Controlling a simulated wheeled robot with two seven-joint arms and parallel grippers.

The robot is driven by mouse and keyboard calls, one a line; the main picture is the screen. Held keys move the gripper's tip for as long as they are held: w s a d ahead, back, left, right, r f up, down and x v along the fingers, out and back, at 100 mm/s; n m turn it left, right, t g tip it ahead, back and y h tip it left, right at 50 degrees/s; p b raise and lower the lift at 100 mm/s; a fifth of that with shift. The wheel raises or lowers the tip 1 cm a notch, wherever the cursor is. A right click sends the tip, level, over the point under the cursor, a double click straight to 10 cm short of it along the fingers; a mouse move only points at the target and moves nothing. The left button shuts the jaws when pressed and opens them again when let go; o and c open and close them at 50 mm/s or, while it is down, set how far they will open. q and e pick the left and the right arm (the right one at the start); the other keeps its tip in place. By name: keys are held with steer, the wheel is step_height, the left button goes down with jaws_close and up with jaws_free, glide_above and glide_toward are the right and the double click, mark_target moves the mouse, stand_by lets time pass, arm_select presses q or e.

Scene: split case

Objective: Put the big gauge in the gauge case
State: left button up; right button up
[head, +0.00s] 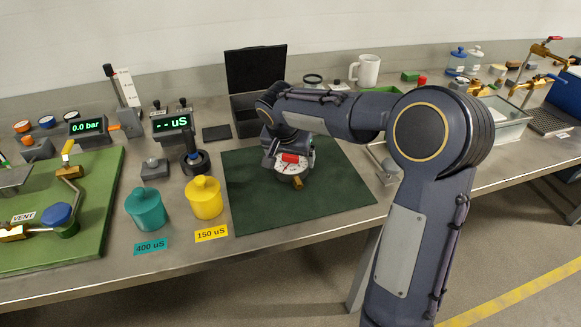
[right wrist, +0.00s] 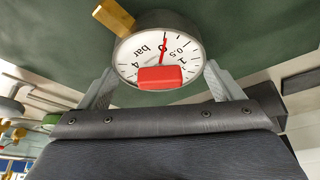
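The big gauge (head: 294,168) has a white dial marked bar, a red block on its face, a dark rim and a brass stem. In the head view it is over the green mat, and I cannot tell whether it touches it. My right gripper (right wrist: 158,72) has a finger against each side of the gauge's rim; it also shows in the head view (head: 285,155). The gauge case (head: 256,70) is dark, with its lid standing open, behind the mat. My right arm hides part of its inside. My left gripper is not in view.
The green mat (head: 250,205) is otherwise clear. Left of it stand a yellow pot (head: 204,199), a teal pot (head: 146,210) and a uS meter (head: 172,125). A white mug (head: 366,70) stands behind my right arm. A clear bin (head: 505,118) is at the right.

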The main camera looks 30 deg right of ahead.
steer(key=c, duration=0.3)
steer(key=shift+r, duration=0.1)
steer(key=shift+c, duration=0.2)
